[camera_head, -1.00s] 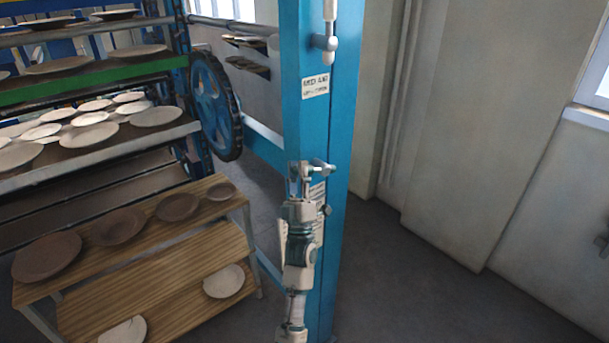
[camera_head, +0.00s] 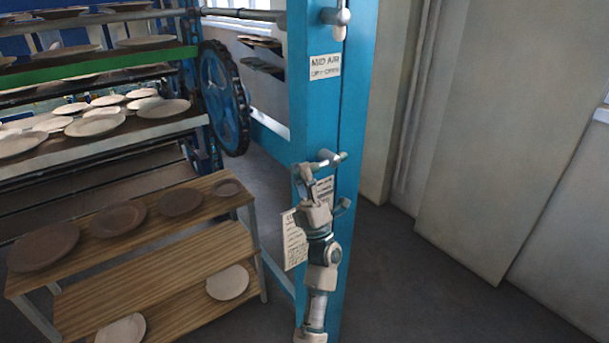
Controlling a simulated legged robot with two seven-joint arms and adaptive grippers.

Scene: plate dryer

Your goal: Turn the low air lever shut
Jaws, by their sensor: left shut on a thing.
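My left arm comes up from the bottom along the post. My left gripper (camera_head: 304,176) is at the left side of the lever, shut on it. The fingers and wrist hide part of the lever and of the label behind, so the exact angle of its handle is hard to tell. My right gripper is not in view.
Another lever (camera_head: 340,17) sits higher on the post, above a "MID AIR" label (camera_head: 325,67). A blue wheel (camera_head: 224,98) and racks of plates stand left. A wooden stepped bench (camera_head: 150,257) holds more plates. Open floor (camera_head: 420,290) lies to the right.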

